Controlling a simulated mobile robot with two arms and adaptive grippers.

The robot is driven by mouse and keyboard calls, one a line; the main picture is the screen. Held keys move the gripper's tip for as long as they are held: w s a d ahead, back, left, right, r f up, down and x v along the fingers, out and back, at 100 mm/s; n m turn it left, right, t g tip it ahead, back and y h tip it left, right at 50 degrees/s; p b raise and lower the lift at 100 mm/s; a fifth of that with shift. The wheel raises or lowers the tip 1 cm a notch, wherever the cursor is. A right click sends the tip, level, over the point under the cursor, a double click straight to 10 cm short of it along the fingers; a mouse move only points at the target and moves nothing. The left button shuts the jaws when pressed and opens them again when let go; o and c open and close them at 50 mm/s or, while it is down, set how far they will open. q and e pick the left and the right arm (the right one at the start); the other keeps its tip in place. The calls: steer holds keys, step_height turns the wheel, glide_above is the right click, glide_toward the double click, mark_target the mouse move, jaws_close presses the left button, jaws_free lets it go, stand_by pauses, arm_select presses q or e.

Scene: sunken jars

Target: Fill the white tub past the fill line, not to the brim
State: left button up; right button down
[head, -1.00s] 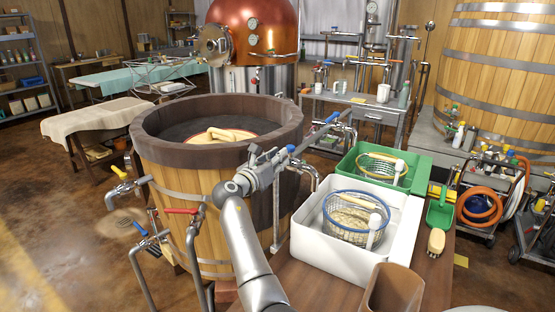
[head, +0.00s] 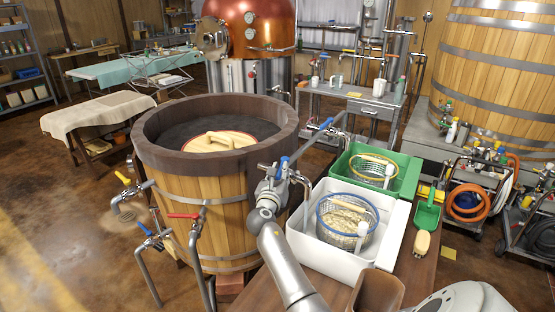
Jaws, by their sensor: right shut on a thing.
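The white tub (head: 334,251) stands on the wooden bench at right of centre. A wire basket with a blue rim (head: 323,212) sits inside it, with pale contents. A white upright piece (head: 362,231) stands at the basket's right side. I cannot make out a fill line or the liquid level. My right gripper (head: 273,178) is at the tap with a blue lever (head: 284,166), left of the tub, and is shut on that lever. The tap's spout (head: 306,186) bends down by the tub's left rim. I cannot tell whether water flows. My left gripper is out of view.
A green tub (head: 405,178) with a yellow-rimmed basket stands behind the white tub. A green scoop (head: 427,212), a brush (head: 422,243) and a brown container (head: 376,292) are on the bench. A large wooden vat (head: 225,188) with several taps stands left.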

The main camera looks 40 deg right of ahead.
arm_select(q)
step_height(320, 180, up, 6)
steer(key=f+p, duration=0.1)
steer(key=p, duration=0.3)
arm_select(e)
steer(key=n+t+y, duration=0.1)
steer(key=s+d+n+t+y, duration=0.1)
steer(key=n+t+y, duration=0.1)
steer(key=s+d+n+t+y, duration=0.1)
steer(key=y, duration=0.1)
steer(key=shift+s+d+f+n+t, duration=0.1)
steer(key=shift+d+n+t, duration=0.1)
steer(key=shift+n+t, duration=0.2)
steer(key=shift+s+d+f+n+t+y, duration=0.15)
steer(key=shift+d+n+t+y, duration=0.2)
steer(key=shift+y, duration=0.35)
arm_select(q)
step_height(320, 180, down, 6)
steer(key=b, duration=0.6)
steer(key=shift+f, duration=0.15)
arm_select(e)
steer(key=shift+s+d+n+t+y, duration=0.1)
steer(key=shift+d+n+t+y, duration=0.2)
steer(key=shift+n+y, duration=0.5)
steer(key=shift+s+d+n+t+y, duration=0.15)
steer(key=shift+d+n+t+y, duration=0.25)
steer(key=shift+y, duration=0.65)
steer(key=shift+s+d+n+t+y, duration=0.1)
steer(key=shift+d+n+t+y, duration=0.15)
steer(key=shift+n+y, duration=0.55)
